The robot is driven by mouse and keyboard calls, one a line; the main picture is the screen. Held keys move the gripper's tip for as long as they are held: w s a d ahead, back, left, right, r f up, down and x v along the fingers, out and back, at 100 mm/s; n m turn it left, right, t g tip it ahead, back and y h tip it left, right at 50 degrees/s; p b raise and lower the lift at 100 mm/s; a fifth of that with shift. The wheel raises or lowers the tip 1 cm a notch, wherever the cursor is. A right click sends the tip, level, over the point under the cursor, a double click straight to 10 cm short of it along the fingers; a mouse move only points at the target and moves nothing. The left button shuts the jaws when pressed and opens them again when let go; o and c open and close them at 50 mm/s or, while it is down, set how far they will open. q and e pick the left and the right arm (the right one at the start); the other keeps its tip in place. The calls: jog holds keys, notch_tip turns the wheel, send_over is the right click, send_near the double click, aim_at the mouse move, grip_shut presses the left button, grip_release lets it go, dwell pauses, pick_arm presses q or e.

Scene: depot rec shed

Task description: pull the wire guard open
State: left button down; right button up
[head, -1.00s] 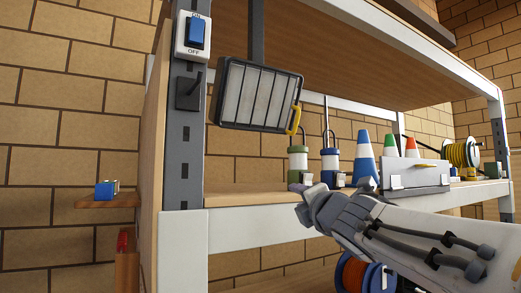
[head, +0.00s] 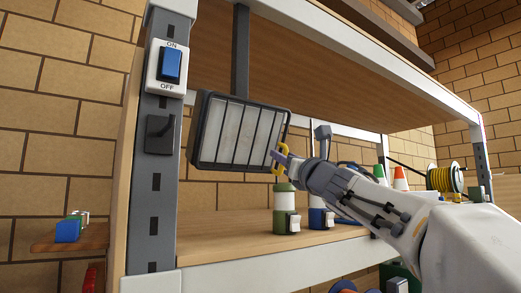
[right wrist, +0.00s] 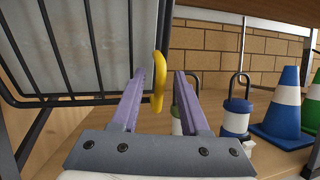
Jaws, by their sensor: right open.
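The wire guard (head: 224,128) is a set of dark bars lying over the pale face of a boxy lamp that hangs under the upper shelf. It looks closed against the lamp. A yellow handle (head: 284,150) sits at its right edge. My right gripper (head: 278,158) is at this handle, coming from the right. My left gripper is out of view.
Padlock-like canisters, a green one (head: 285,208) and a blue one (right wrist: 236,118), stand on the shelf below. Cones (right wrist: 283,110) stand to the right.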

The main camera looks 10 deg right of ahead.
jog(key=shift+w+r, duration=0.15)
jog(key=shift+w, duration=0.35)
jog(key=shift+c, duration=0.3)
grip_shut()
dwell(0.8)
